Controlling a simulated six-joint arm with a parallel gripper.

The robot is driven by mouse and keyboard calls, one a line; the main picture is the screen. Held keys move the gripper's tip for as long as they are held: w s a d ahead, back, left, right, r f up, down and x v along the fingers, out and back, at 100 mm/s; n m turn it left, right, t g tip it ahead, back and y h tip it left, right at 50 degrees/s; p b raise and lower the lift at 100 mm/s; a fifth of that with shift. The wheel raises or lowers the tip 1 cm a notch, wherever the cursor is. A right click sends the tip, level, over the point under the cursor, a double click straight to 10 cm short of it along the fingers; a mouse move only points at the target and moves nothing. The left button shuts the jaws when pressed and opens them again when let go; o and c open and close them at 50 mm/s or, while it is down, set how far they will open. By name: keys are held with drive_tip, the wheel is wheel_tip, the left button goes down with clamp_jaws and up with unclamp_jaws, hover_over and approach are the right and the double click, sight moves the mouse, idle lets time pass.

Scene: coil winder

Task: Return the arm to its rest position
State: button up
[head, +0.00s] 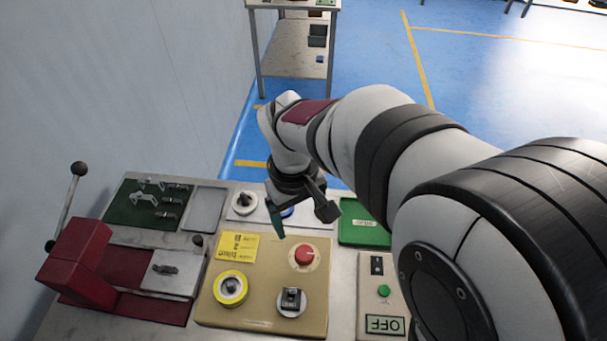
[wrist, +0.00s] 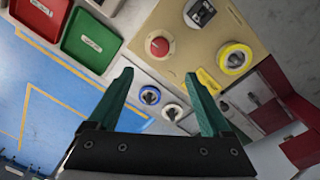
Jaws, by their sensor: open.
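My arm reaches in from the right in the head view, with my gripper (head: 298,222) above the back part of the bench. In the wrist view my gripper (wrist: 162,98) has its two green fingers spread wide, with nothing between them. Beyond the fingertips lie a blue-ringed knob (wrist: 149,95) and a white-ringed knob (wrist: 171,112). In the head view the white-ringed knob (head: 244,203) shows left of the gripper, and the blue-ringed knob (head: 287,211) is partly covered by it.
A red lever machine (head: 77,262) stands at left, near the wall. A green tray (head: 363,234) sits right of the gripper. Blue floor lies behind the bench.

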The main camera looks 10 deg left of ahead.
drive_tip(key=shift+r, duration=0.9)
drive_tip(key=s+d+r+m+y, duration=0.1)
drive_tip(key=s+d+m, duration=0.4)
drive_tip(key=s, duration=0.3)
drive_tip(key=s+d+m+y, duration=0.1)
drive_tip(key=s+d+m, duration=0.5)
drive_tip(key=s, duration=0.3)
drive_tip(key=shift+s+r+m+g, duration=0.15)
drive_tip(key=shift+r+m+g, duration=0.2)
drive_tip(key=shift+m, duration=0.45)
